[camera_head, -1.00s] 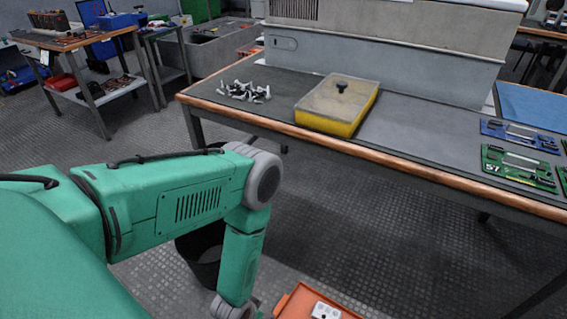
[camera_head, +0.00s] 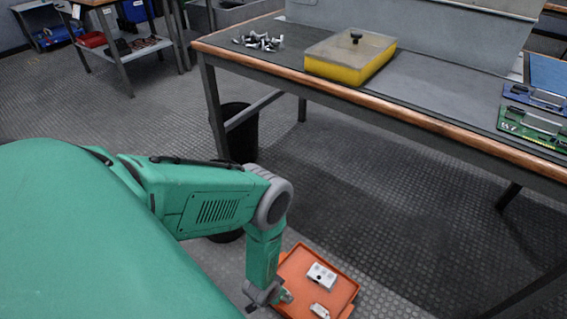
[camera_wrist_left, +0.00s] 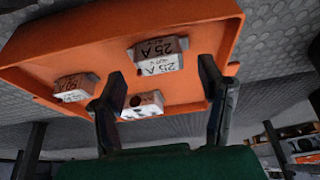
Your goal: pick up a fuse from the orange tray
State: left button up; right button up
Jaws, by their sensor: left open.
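The orange tray (camera_head: 341,294) is low at the bottom of the head view, and it fills much of the left wrist view (camera_wrist_left: 215,32). A white block with dark round spots (camera_head: 321,275) lies in it, with a smaller white fuse (camera_head: 319,311) nearer the bottom edge. The left wrist view shows a fuse marked 25 A (camera_wrist_left: 158,58), another marked fuse (camera_wrist_left: 75,87) to its left, and the spotted block (camera_wrist_left: 142,105) partly behind a finger. My left gripper (camera_wrist_left: 161,72) is open and apart from the fuses; in the head view it is at the tray's left edge (camera_head: 285,297).
A workbench (camera_head: 440,125) stands behind the tray, with a yellow box (camera_head: 350,60), small white-and-dark parts (camera_head: 258,41) and circuit boards (camera_head: 535,125) on it. A dark bin (camera_head: 240,132) stands below. The floor right of the tray is open.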

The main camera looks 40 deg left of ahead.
pick_arm(q)
jog(key=b+x, duration=0.1)
jog(key=x, duration=0.2)
jog(key=shift+d+b, duration=0.15)
jog(key=shift+b, duration=0.15)
jog(key=shift+w+f, duration=0.15)
jog(key=shift+f, duration=0.35)
jog(key=shift+r, duration=0.1)
jog(key=c, duration=0.7)
jog(key=shift+r, duration=0.15)
jog(key=shift+c, duration=0.2)
